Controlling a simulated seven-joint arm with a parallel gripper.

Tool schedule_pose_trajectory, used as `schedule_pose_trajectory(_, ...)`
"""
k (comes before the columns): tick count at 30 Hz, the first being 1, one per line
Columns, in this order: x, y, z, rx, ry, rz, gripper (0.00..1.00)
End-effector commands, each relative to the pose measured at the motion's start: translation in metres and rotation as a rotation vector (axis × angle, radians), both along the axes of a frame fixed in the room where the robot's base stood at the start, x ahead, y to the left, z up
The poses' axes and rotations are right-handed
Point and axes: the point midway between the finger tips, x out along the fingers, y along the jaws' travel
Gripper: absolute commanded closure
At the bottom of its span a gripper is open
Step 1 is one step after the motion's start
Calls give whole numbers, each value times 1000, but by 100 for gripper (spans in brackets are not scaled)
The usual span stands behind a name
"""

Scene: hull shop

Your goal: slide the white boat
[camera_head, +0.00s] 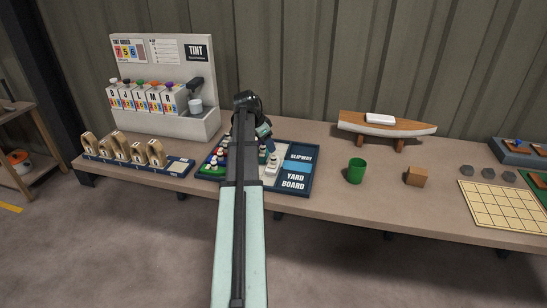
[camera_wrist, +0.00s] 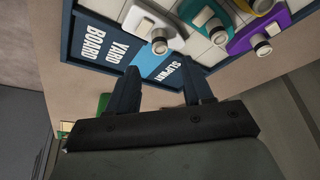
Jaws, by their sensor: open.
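The yard board (camera_head: 295,182) is a dark-framed tray on the bench, with a blue slipway panel and small boats on a pale grid. A white boat (camera_head: 271,169) is on the grid near the slipway side. In the wrist view the white boat (camera_wrist: 150,22) lies at the top, just beyond my fingers, beside the blue slipway panel (camera_wrist: 160,66). My gripper (camera_wrist: 163,76) is open and empty, its fingers apart and pointing toward the board, not visibly touching the boat. In the head view my arm hides part of the board, and the fingers are not clear.
A green boat (camera_wrist: 205,20) and a purple boat (camera_wrist: 262,36) lie right of the white one. A tint dispenser (camera_head: 165,90) stands behind left. A green cup (camera_head: 356,171), a brown block (camera_head: 416,176) and a model boat (camera_head: 388,129) stand to the right.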

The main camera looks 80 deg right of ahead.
Motion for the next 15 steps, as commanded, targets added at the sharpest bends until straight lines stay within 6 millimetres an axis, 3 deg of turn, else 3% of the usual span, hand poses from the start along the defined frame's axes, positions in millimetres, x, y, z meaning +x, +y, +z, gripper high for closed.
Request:
schedule_pose_trajectory(9, -14, -14, -49, 3, 0, 0, 49)
schedule_pose_trajectory(15, -19, -20, -68, 2, 0, 1, 49)
